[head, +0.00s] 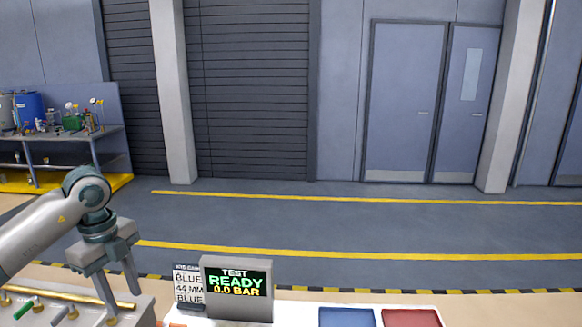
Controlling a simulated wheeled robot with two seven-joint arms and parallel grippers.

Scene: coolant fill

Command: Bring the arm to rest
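My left arm comes in from the left edge. Its gripper (122,301) points down over the grey unit at the lower left. Its two fingers stand apart, and I see nothing held between them. The fingertips are close to the right end of the grey unit; I cannot tell whether they touch it. My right gripper is not in view.
A grey display (237,289) reads "TEST READY 0.0 BAR". A card (188,284) beside it reads "BLUE 44 MM BLUE". A blue pad (346,317) and a red pad (411,317) lie at the bottom edge. A brass pipe (70,300) runs along the grey unit (135,312). The floor beyond is clear.

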